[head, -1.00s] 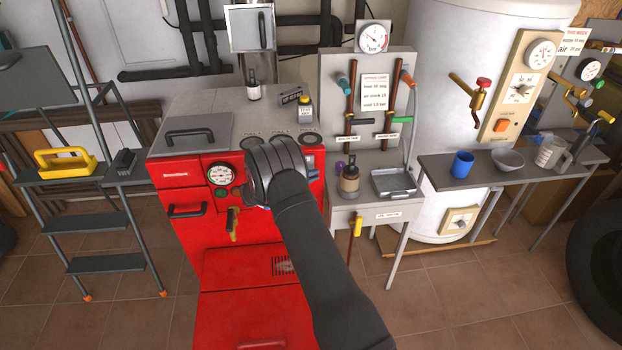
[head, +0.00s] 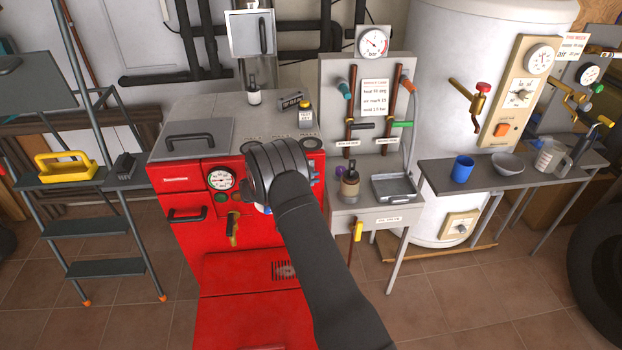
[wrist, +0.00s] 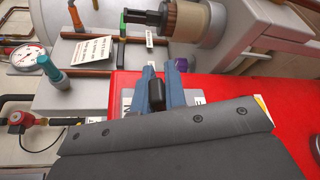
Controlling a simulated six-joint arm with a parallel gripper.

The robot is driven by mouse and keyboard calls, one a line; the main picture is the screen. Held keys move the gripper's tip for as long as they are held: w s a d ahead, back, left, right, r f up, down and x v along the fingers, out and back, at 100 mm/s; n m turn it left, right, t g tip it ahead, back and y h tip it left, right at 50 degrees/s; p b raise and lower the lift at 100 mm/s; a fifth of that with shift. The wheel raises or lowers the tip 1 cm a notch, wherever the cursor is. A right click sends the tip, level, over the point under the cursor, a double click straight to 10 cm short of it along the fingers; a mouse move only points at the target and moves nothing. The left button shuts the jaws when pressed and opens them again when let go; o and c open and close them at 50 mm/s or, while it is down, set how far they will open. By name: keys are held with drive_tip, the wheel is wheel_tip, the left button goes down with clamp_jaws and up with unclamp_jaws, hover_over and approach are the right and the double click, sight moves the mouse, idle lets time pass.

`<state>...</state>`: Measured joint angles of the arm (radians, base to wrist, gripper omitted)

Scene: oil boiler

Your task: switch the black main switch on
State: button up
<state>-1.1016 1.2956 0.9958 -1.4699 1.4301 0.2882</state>
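The red boiler (head: 190,182) stands at the centre of the head view, with a round gauge (head: 221,177) on its front. In the wrist view my gripper's two blue-grey fingers (wrist: 163,70) are a small gap apart at the red panel. A small black switch (wrist: 156,95) shows at that gap, overlapping the left finger in the picture. I cannot tell whether the fingers touch it. White label parts with letters, largely covered, lie on both sides.
To the right of the boiler is a grey stand with pipes, a gauge (head: 373,42), a bottle (head: 349,186) and a metal tray (head: 395,187). A side table holds a blue cup (head: 462,168). A stepladder with a yellow box (head: 66,166) stands left.

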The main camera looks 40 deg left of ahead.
drive_tip(key=o, duration=0.4)
drive_tip(key=shift+o, duration=0.2)
drive_tip(key=v, duration=1.7)
drive_tip(key=shift+s, duration=0.2)
drive_tip(key=shift+w, duration=0.1)
drive_tip(key=x, duration=1.7)
drive_tip(key=shift+w, duration=0.1)
